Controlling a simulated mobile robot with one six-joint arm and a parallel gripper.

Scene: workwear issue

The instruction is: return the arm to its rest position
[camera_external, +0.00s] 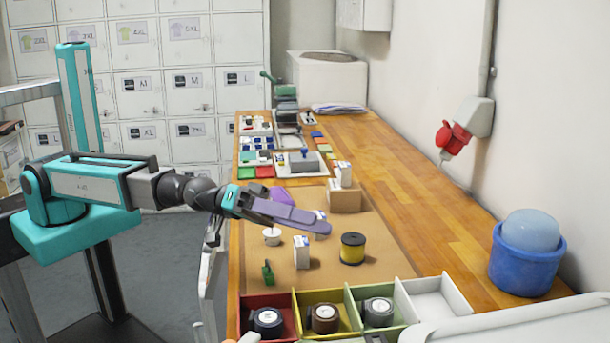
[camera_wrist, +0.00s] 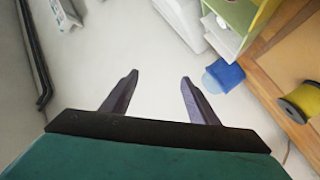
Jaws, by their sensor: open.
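My arm (camera_external: 100,188) reaches out from its teal column at the left, over the near part of the workbench (camera_external: 440,225). My gripper (camera_external: 308,214) is above the brown work mat (camera_external: 330,262) in the external view, with its long purple fingers pointing right. In the wrist view, my gripper (camera_wrist: 160,77) has its two fingers spread, with nothing between them. A yellow spool with dark ends (camera_external: 352,248) stands on the mat to the right of the fingers. A yellow spool (camera_wrist: 302,100) also shows at the right of the wrist view.
A small white carton (camera_external: 301,252) and a white cup (camera_external: 271,236) stand beneath the fingers. A cardboard box (camera_external: 345,196) is behind. Coloured bins (camera_external: 343,296) with rolls line the near edge. A blue tub (camera_external: 526,258) stands right. The bench's middle right is clear.

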